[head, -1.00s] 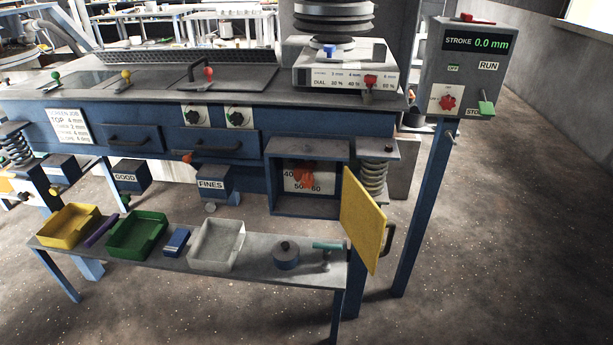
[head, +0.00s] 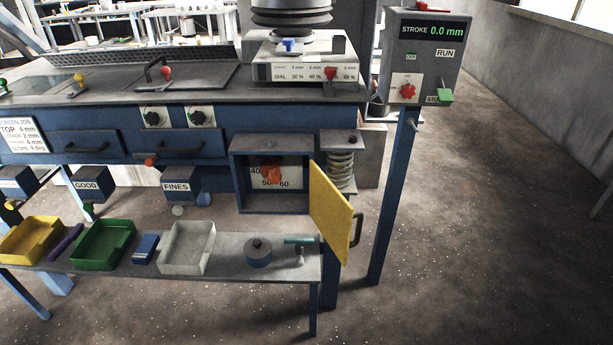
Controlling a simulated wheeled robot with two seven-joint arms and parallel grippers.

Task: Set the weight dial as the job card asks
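The weight dial (head: 271,172) is a red-orange knob inside an open blue box under the screen deck. Its scale plate (head: 290,176) shows 40, 50 and 60; which mark the knob points to is too small to tell. The yellow door (head: 331,213) of the box hangs open to the right. The job card (head: 19,138) is at the left edge, partly cut off, with TOP 4 mm, 2 mm, STROKE 4 mm and a slope line. A table plate (head: 306,74) on the machine pairs strokes in mm with DIAL percentages. Neither of my grippers is in view.
A bench (head: 229,266) below holds yellow, green (head: 103,245) and white trays, a blue block, a round weight (head: 258,253) and a teal-handled tool. The control post at right carries a box (head: 429,60) reading STROKE 0.0 mm. The floor in front and right is clear.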

